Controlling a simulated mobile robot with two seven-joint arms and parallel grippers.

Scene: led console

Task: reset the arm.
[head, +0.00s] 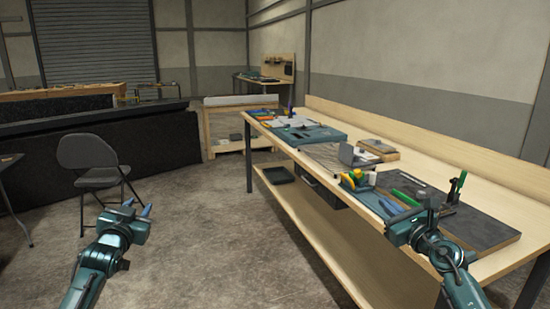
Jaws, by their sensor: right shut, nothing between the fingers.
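My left gripper (138,207) is at the lower left, above the bare concrete floor and in front of the folding chair in the picture. Its two blue fingertips are apart and nothing shows between them. My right arm comes in from the lower right. My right gripper (431,200) is over the near part of the long wooden workbench (487,262), by the dark mat (480,226). It is shut with nothing held, and its fingers are hard to make out against the mat.
A green-handled clamp or tool (456,187) stands on the mat beside my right gripper. A green pen-like item (405,197) and a caddy of colourful tools (356,180) are close by. A grey folding chair (87,160) stands at left. The floor (225,230) between is clear.

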